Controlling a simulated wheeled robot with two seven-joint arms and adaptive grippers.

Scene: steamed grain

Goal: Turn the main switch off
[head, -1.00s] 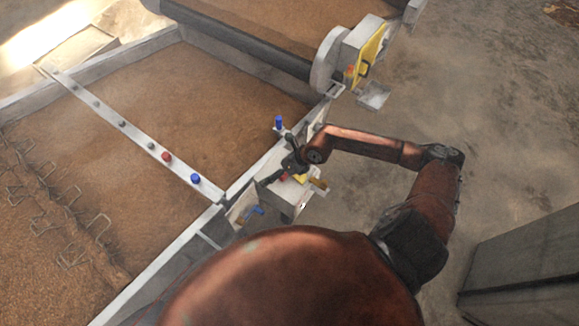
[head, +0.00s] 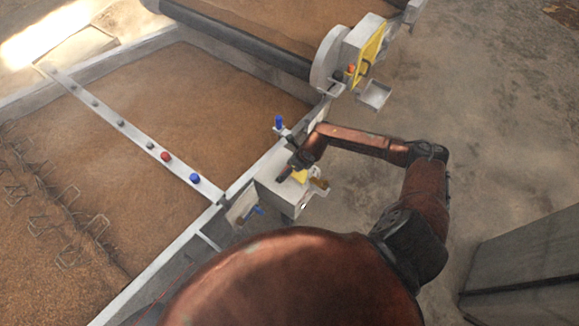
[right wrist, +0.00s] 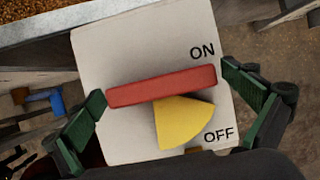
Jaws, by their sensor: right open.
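The main switch is a red bar handle (right wrist: 162,86) with a yellow wedge (right wrist: 182,122) below it, on a pale plate (right wrist: 130,50) marked ON and OFF. The bar lies nearly level, its right end just below ON; OFF is lower right, beside the wedge. My right gripper (right wrist: 164,84) is open, one green finger beyond each end of the bar. The left finger is close to the bar's left end; contact cannot be told. In the head view the pale switch box (head: 272,190) stands at the trough's edge, my right gripper over it. My left gripper is out of view.
A rail with red (head: 166,156) and blue (head: 195,178) knobs crosses the grain bed (head: 220,110). A blue handle (head: 279,122) stands beyond the switch box. A machine with a yellow panel (head: 368,55) is farther back. The floor to the right is clear up to a grey cabinet (head: 525,265).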

